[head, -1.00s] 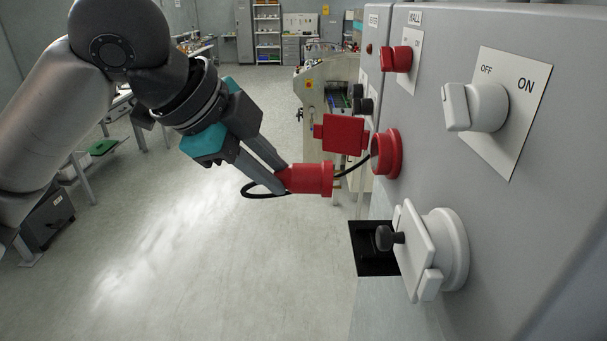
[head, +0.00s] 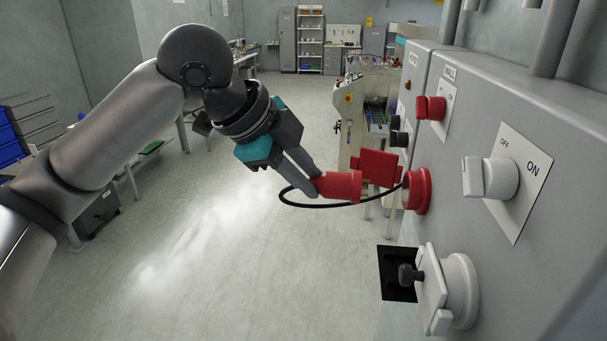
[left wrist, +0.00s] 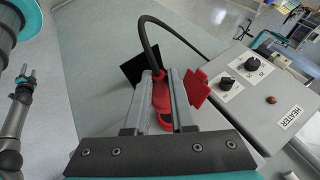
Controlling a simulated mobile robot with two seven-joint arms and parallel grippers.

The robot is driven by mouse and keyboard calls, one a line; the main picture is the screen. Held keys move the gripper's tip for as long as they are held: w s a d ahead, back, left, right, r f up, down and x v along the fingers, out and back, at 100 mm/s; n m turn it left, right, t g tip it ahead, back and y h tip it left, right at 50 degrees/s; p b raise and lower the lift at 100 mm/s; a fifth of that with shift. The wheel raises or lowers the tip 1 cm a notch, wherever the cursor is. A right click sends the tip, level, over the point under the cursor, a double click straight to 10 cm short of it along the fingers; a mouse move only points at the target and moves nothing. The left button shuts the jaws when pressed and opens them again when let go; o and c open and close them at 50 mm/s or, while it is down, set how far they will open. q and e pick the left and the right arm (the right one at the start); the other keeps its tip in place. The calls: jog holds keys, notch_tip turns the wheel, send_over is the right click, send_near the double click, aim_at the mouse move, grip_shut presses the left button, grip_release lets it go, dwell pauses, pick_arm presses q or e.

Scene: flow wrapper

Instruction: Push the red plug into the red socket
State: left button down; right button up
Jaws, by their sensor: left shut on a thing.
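My left gripper (head: 316,184) is shut on the red plug (head: 341,187), which lies roughly level with its open end to the right. The plug also shows between the fingers in the left wrist view (left wrist: 161,95). The red socket (head: 421,191) sits on the grey cabinet's side, right of the plug, with a clear gap between them. Its red flap (head: 378,167) stands open on the left and shows in the left wrist view (left wrist: 197,88). The socket's opening is mostly hidden from the head. My right gripper (left wrist: 26,76) shows small in the left wrist view, its jaws unclear.
A black cable (head: 310,206) loops below the plug. A white socket with a lid (head: 455,290) and a black knob is below the red socket. A white ON/OFF switch (head: 492,178) and a red switch (head: 430,107) protrude from the cabinet.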

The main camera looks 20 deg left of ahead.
aim_at(352, 179)
pick_arm(q)
jog(key=shift+w+d, duration=0.25)
jog(key=shift+d, duration=0.6)
jog(key=shift+w+d, duration=0.2)
jog(key=shift+d, duration=0.6)
jog(key=shift+w+d, duration=0.25)
jog(key=shift+d, duration=0.6)
jog(key=shift+p, duration=1.1)
dwell(0.3)
jog(key=shift+w+d+p, duration=0.15)
jog(key=shift+d+p, duration=0.45)
jog(key=shift+p, duration=0.05)
jog(key=c, duration=0.7)
grip_release()
